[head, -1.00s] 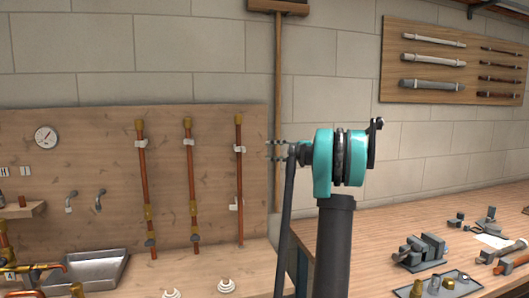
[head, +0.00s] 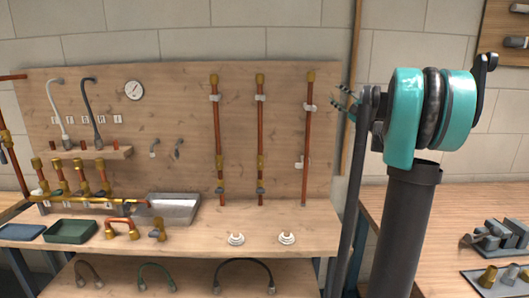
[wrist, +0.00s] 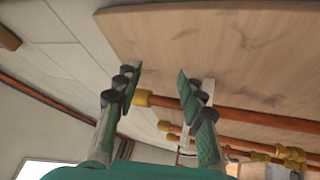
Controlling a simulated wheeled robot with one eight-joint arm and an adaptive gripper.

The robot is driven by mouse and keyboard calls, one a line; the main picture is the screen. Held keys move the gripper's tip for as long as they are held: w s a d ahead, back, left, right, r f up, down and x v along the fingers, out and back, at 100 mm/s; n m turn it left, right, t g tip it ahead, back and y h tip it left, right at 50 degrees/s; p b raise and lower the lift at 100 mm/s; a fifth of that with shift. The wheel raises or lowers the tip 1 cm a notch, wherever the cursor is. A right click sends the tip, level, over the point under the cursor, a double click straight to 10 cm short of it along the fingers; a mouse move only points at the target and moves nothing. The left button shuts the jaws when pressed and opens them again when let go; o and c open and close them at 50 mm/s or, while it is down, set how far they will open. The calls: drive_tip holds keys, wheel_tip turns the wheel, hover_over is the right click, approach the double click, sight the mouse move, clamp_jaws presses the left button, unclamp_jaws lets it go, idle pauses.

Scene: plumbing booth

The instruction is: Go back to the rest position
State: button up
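My gripper (wrist: 158,88) shows in the wrist view with its two green-padded fingers apart and nothing between them. In that view the brass end of a copper pipe (wrist: 180,102) appears beyond the fingers; I cannot tell the exact distance. In the head view my gripper (head: 343,102) is small and partly hidden behind my teal arm joint. It appears in front of the right edge of the wooden panel, just right of the rightmost vertical copper pipe (head: 307,140).
The wooden panel (head: 200,110) carries a gauge (head: 134,90), pipes and taps. The bench below holds a metal sink (head: 168,207), a green tray (head: 72,231) and two white round fittings. A side bench (head: 450,215) with a vise (head: 492,236) stands at right.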

drive_tip(key=s+d+f+m+g+h, duration=0.1)
drive_tip(key=s+f+m+g+h, duration=0.1)
drive_tip(key=s+f+m+h, duration=0.75)
drive_tip(key=s+d+f+m+g+h, duration=0.1)
drive_tip(key=s+f+m+g+h, duration=0.4)
drive_tip(key=f+m, duration=0.55)
drive_tip(key=s+a+f+g+y, duration=0.2)
drive_tip(key=s+a+f+g, duration=0.2)
drive_tip(key=s+f, duration=1)
drive_tip(key=s+a+f+g+y, duration=0.2)
drive_tip(key=s+a+f+g, duration=0.2)
drive_tip(key=s+a+f, duration=0.4)
drive_tip(key=s+f, duration=0.6)
drive_tip(key=s, duration=0.1)
drive_tip(key=shift+a+m, duration=0.3)
drive_tip(key=shift+a, duration=0.1)
